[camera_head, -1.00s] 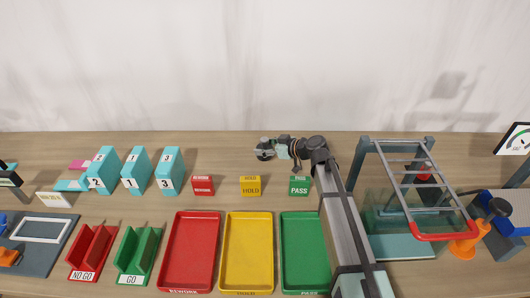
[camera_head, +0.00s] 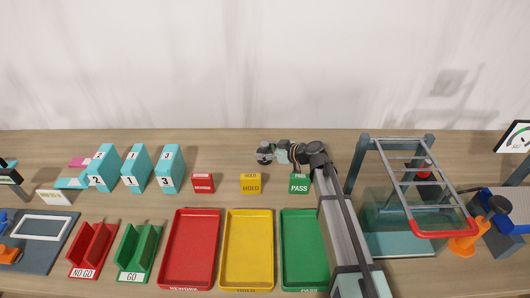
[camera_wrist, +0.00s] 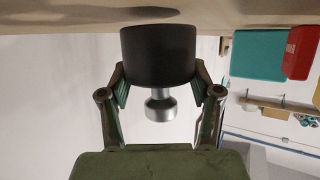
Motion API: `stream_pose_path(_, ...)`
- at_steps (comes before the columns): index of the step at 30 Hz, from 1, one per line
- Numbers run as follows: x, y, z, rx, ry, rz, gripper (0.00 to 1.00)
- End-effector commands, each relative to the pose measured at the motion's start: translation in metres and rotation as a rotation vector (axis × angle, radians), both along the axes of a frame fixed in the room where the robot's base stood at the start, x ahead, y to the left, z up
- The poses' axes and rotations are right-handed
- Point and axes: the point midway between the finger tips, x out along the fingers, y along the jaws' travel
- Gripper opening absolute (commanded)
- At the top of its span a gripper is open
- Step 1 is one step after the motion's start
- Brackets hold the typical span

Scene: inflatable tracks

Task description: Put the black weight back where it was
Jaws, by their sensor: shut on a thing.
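The black weight (camera_wrist: 158,55) is a short dark cylinder with a silver knob (camera_wrist: 160,106). My gripper (camera_wrist: 159,84) is shut on it, with one finger on each side. In the wrist view the bench surface is at the top, and a dark shadow lies on it just past the weight's base, with a narrow gap between. In the head view the weight (camera_head: 264,159) looks upright, knob up, at the left end of my gripper (camera_head: 274,154), near the back of the bench. Its former place is not clearly marked in either view.
Teal numbered blocks (camera_head: 137,168) stand to the left. A framed rig (camera_head: 400,245) stands to the right.

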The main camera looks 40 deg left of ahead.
Motion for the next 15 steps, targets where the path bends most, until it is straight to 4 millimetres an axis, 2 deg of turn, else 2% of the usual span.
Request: stream_pose_path(15, -0.0015, -0.0009, -0.0106, -0.003, 0.007, 0.000, 0.00)
